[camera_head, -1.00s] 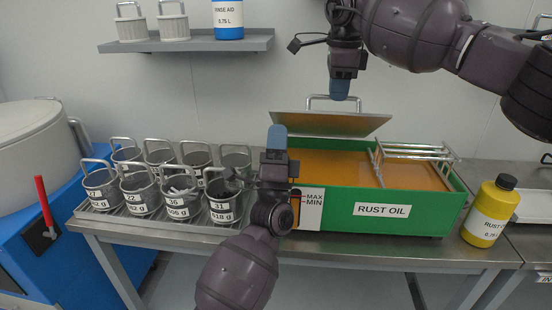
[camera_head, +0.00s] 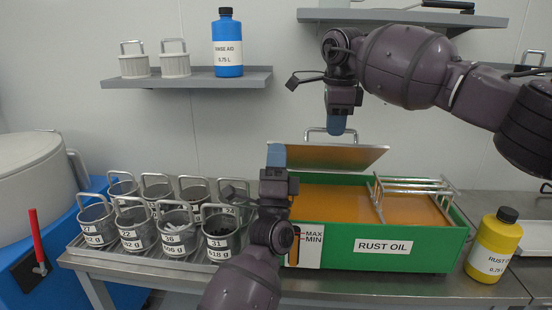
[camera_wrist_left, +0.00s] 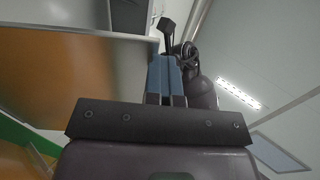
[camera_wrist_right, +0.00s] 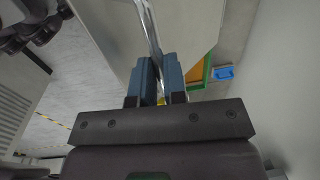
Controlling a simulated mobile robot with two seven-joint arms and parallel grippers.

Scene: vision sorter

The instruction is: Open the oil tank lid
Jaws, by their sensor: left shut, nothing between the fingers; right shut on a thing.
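The green oil tank (camera_head: 345,254) labelled RUST OIL stands on the metal table, with orange oil showing inside. Its metal lid (camera_head: 350,157) is raised and tilted above the back left part of the tank, and its handle (camera_head: 318,131) is at the top. My right gripper (camera_head: 336,128) is shut on the lid handle, which also shows between its fingers in the right wrist view (camera_wrist_right: 150,28). My left gripper (camera_head: 276,155) is shut and empty, pointing up beside the lid's left end; I cannot tell if it touches. The lid's oil-side face also shows in the left wrist view (camera_wrist_left: 75,20).
Several numbered metal baskets (camera_head: 132,230) stand on a rack left of the tank. A yellow bottle (camera_head: 493,250) stands to the right. A metal rack (camera_head: 415,186) sits over the tank's right part. A wall shelf (camera_head: 185,79) holds a blue bottle (camera_head: 227,45).

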